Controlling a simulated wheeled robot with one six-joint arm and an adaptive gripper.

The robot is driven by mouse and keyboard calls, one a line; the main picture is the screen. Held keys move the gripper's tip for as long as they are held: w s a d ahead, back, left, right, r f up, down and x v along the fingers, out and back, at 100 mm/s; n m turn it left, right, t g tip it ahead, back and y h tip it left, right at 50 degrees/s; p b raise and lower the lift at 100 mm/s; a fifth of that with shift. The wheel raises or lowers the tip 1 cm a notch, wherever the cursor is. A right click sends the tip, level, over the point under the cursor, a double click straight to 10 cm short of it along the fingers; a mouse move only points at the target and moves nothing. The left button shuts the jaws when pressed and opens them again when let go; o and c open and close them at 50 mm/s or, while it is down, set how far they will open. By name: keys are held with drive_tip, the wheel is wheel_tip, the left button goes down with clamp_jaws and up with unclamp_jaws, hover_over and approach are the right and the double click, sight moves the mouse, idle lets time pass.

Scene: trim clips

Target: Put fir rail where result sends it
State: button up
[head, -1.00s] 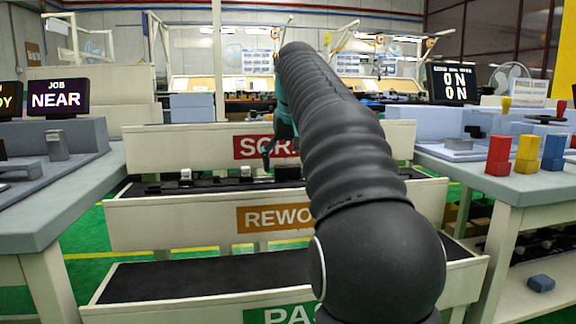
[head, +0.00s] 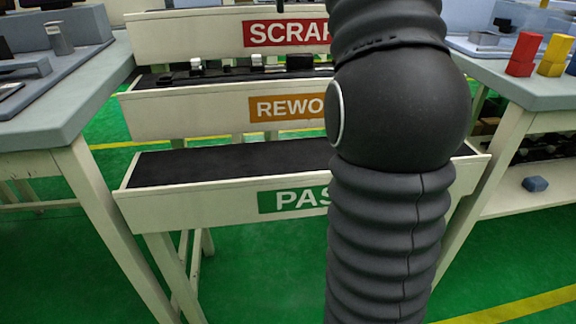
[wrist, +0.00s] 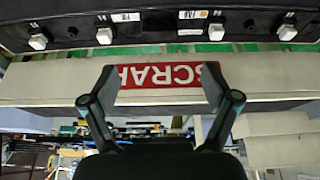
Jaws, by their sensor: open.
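My gripper (wrist: 160,84) is open in the wrist view, with nothing between its fingers. It is in front of the red scrap sign. The rework shelf (head: 225,114) has a dark trough holding dark pieces with several pale clips (head: 196,67). White clips and small labels also show along the dark surface at the top of the wrist view (wrist: 104,36). I cannot tell which piece is the fir rail. The scrap shelf (head: 190,30) is above and behind. The pass shelf (head: 180,205) is lowest, and its visible dark bed is empty. My arm hides the right part of the shelves.
A grey-topped bench (head: 85,95) stands at the left. Another bench (head: 500,62) at the right bears red and yellow blocks (head: 523,55). A small blue block (head: 535,184) lies on its lower shelf. Green floor is open in front.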

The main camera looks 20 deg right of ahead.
drive_tip(key=s+a+f+n, duration=0.1)
drive_tip(key=s+a+f, duration=0.4)
drive_tip(key=s+f, duration=0.3)
drive_tip(key=s+a+f+n, duration=0.1)
drive_tip(key=s+a+f, duration=0.4)
drive_tip(key=f, duration=0.9)
drive_tip(key=s+a+f+n+t+y, duration=0.1)
drive_tip(key=s+a+f, duration=0.4)
drive_tip(key=s+f, duration=0.5)
drive_tip(key=shift+s+a+f, duration=0.15)
drive_tip(key=shift+s+f, duration=0.2)
drive_tip(key=shift+f, duration=0.05)
